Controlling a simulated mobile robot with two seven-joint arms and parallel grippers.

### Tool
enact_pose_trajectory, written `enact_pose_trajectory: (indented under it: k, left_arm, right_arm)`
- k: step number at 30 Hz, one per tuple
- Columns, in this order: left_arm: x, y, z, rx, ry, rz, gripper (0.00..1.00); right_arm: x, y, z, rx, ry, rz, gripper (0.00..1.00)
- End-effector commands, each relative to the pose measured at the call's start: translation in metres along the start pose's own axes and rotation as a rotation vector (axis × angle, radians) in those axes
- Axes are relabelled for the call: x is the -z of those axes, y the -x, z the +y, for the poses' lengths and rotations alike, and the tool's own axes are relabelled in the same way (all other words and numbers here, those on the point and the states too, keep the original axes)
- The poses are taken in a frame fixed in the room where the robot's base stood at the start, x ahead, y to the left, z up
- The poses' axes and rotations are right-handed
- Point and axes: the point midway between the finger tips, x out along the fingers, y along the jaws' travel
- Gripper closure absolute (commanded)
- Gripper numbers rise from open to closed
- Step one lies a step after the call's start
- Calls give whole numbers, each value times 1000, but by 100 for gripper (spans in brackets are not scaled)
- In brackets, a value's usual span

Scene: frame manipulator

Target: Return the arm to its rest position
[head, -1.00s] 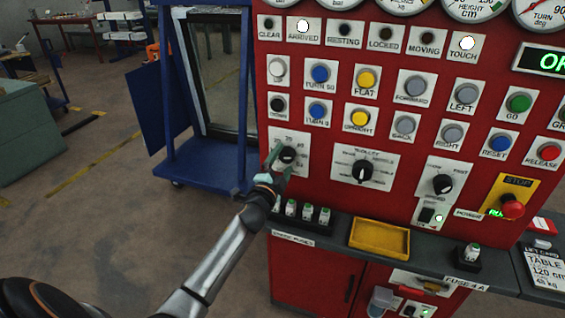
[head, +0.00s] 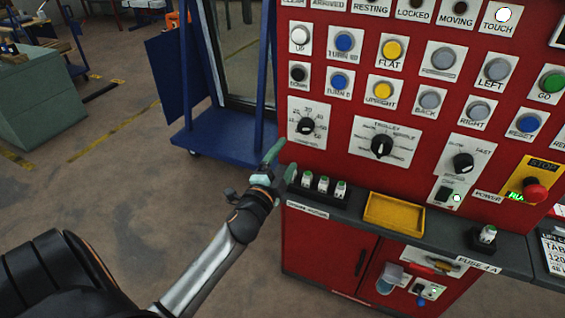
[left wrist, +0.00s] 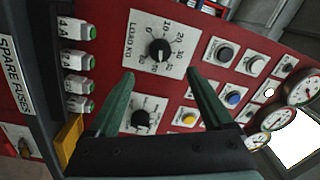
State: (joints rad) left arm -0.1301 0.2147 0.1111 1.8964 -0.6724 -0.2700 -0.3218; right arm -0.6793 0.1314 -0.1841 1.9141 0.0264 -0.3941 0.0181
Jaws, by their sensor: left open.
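My left gripper (head: 286,157) is open and empty, with green fingers, in front of the red control panel (head: 345,95). In the head view it is below and left of the black load knob (head: 306,126), apart from it. In the left wrist view the open fingers (left wrist: 160,76) frame the load knob (left wrist: 160,50), with nothing between them. My left arm (head: 210,268) reaches in from the lower left. My right gripper is in neither current view.
Spare fuses (head: 323,184) stand on the ledge close to the gripper, beside a yellow tray (head: 394,212). A blue wheeled frame (head: 225,140) stands left of the panel. A red stop button (head: 535,192) is at right. The floor at left (head: 100,190) is open.

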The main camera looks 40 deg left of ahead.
Motion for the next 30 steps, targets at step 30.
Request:
enact_pose_trajectory:
  k: [30]
  left_arm:
    - [2,57,78,-213,228,-29,16]
  right_arm:
    - [2,2,0,0,0,0,100]
